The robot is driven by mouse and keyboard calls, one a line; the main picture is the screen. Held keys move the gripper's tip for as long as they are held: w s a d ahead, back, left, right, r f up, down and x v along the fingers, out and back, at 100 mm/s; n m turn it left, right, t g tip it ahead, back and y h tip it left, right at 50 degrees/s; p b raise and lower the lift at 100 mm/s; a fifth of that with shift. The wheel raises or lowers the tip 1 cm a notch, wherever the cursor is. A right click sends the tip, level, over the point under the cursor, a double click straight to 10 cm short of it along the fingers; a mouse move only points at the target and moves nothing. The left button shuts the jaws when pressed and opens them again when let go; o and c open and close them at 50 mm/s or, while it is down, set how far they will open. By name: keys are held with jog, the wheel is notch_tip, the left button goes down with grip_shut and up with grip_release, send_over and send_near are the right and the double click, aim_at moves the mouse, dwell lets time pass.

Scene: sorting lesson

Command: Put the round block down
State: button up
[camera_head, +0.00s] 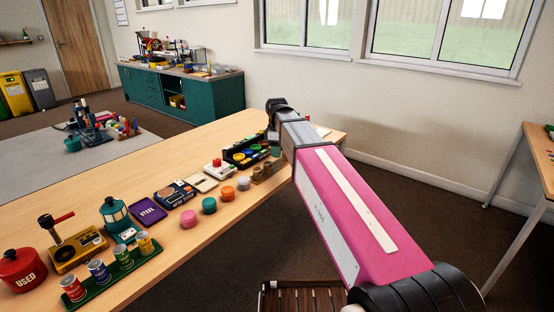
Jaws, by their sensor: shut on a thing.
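Several round blocks stand in a row along the table (150,262): a pink one (189,218), a teal one (209,205), an orange one (228,193) and a grey one (243,183). Small brown pieces (262,171) stand beyond them. Another teal round piece (276,153) shows beside my arm; I cannot tell if it is held or resting. My pink and grey arm reaches over the table's far end. My gripper's fingers are hidden behind the arm, so what they hold cannot be seen.
A green rack of small tins (112,270), a red "USED" pot (22,270), a yellow device (77,250), a purple tray (149,211) and a dark tray of coloured discs (240,153) take up the table. Bare wood lies along its left edge. A wooden-slatted seat (300,298) stands below.

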jog(key=shift+f, duration=1.95)
jog(key=shift+f, duration=0.15)
jog(key=o, duration=0.6)
notch_tip(320, 180, up, 12)
jog(key=shift+r, duration=0.15)
